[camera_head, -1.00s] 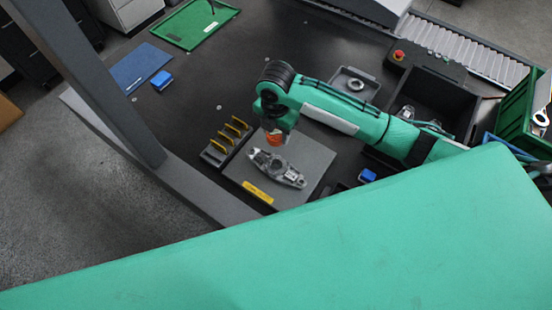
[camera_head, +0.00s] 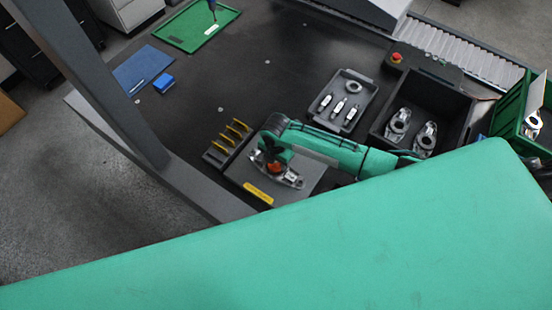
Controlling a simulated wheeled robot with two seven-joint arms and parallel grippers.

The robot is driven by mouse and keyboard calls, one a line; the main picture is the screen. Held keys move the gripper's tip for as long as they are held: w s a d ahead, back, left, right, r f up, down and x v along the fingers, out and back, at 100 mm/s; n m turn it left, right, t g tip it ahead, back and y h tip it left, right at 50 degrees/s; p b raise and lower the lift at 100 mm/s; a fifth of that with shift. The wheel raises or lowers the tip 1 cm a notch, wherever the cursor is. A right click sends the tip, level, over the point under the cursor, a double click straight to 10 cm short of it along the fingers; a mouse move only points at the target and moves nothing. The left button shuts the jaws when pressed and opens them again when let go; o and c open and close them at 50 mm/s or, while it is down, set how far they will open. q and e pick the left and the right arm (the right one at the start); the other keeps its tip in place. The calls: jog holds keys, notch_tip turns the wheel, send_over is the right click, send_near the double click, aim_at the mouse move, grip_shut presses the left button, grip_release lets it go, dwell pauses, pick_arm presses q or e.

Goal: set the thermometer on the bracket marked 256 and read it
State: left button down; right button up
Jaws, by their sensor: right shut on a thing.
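A silver metal bracket (camera_head: 291,179) lies on a grey plate (camera_head: 235,172) with a yellow label (camera_head: 258,194) at its front edge. The label's marking is too small to read. My right gripper (camera_head: 273,161) is at the bracket, pointing down, and partly covers it. It is shut on a small orange thing (camera_head: 274,168), which looks like the thermometer. The orange thing is over the bracket's middle; I cannot tell whether it touches. No reading shows. Two similar brackets (camera_head: 400,122) lie in a black bin (camera_head: 437,98) on the right. My left gripper is not in view.
A rack with several yellow-topped pieces (camera_head: 234,131) stands just left of the plate. A grey tray (camera_head: 363,109) holds a ring and several small parts. A green mat (camera_head: 181,27), blue mat (camera_head: 143,66) and blue block (camera_head: 163,82) lie far left.

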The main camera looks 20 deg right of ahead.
aim_at(276, 163)
jog(key=shift+f, duration=0.1)
jog(key=o, duration=1)
notch_tip(276, 163, up, 12)
jog(key=shift+r+b, duration=0.15)
jog(key=shift+b, duration=1.1)
